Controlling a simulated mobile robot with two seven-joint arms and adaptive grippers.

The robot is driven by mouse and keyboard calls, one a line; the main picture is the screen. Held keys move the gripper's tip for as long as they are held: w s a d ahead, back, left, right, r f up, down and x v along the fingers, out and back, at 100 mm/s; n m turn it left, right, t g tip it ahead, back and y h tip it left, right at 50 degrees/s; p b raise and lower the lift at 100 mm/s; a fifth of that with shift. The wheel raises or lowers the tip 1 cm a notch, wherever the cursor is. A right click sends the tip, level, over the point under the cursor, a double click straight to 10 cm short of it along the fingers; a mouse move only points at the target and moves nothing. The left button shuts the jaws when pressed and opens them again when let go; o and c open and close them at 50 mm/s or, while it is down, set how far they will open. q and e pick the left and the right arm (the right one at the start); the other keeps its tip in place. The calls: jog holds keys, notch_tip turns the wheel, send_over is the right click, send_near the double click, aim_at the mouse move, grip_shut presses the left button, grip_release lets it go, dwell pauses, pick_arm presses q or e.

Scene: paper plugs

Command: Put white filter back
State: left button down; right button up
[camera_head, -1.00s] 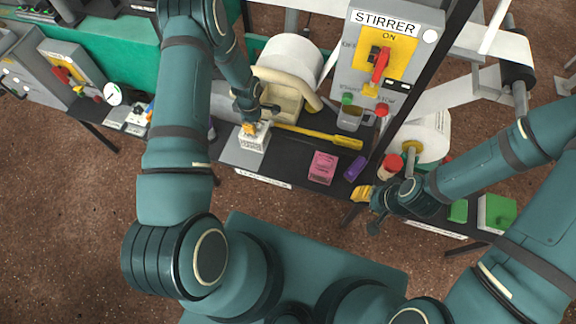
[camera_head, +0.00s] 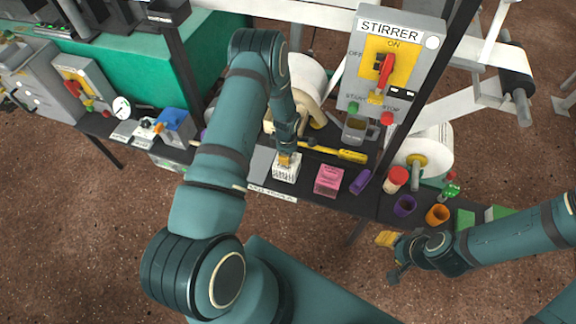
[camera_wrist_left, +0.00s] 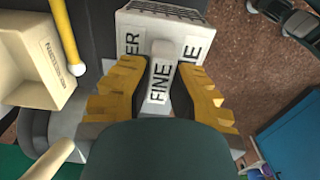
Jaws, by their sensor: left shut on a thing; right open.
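The white filter (camera_head: 286,172) is a small white block on the dark bench below the yellow-handled tool. In the left wrist view the white filter (camera_wrist_left: 165,22) carries the word FINE and has a raised rounded knob. My left gripper (camera_head: 288,157) reaches down onto it from above. In the left wrist view its yellow fingers (camera_wrist_left: 160,85) are shut on either side of the knob. Whether the filter's underside touches the bench is hidden. My right gripper (camera_head: 388,250) is open and empty, in front of the bench at the right.
A pink block (camera_head: 329,181), a purple piece (camera_head: 362,181), a red-capped jar (camera_head: 396,179), a purple cup (camera_head: 405,206) and an orange cup (camera_head: 437,214) stand right of the filter. The STIRRER panel (camera_head: 390,65) rises behind. A cream tray (camera_wrist_left: 35,60) lies beside the filter.

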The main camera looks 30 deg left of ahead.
pick_arm(q)
jog(key=shift+f+b, duration=0.5)
jog(key=shift+f, duration=1.6)
jog(key=shift+f, duration=0.1)
jog(key=c, duration=1)
grip_release()
notch_tip(320, 180, up, 12)
jog(key=p, duration=0.2)
jog(key=shift+p, duration=0.4)
jog(key=s+d+r+m+h, duration=0.1)
jog(key=s+d+r+m, duration=0.1)
jog(key=s+d+m, duration=0.3)
jog(key=s+d+r+m+t+h, duration=0.1)
jog(key=s+d+r+m, duration=0.1)
jog(key=s+d+m, duration=0.4)
jog(key=s+d+r+m+h, duration=0.1)
jog(key=s+d+r+m, duration=0.2)
jog(key=s+d+m, duration=0.3)
jog(key=shift+s+d+m+t+h, duration=0.15)
jog(key=shift+d+m, duration=0.4)
jog(key=shift+d, duration=0.75)
jog(key=shift+d+m+t+h, duration=0.2)
jog(key=shift+d+m, duration=0.35)
jog(key=shift+d, duration=0.7)
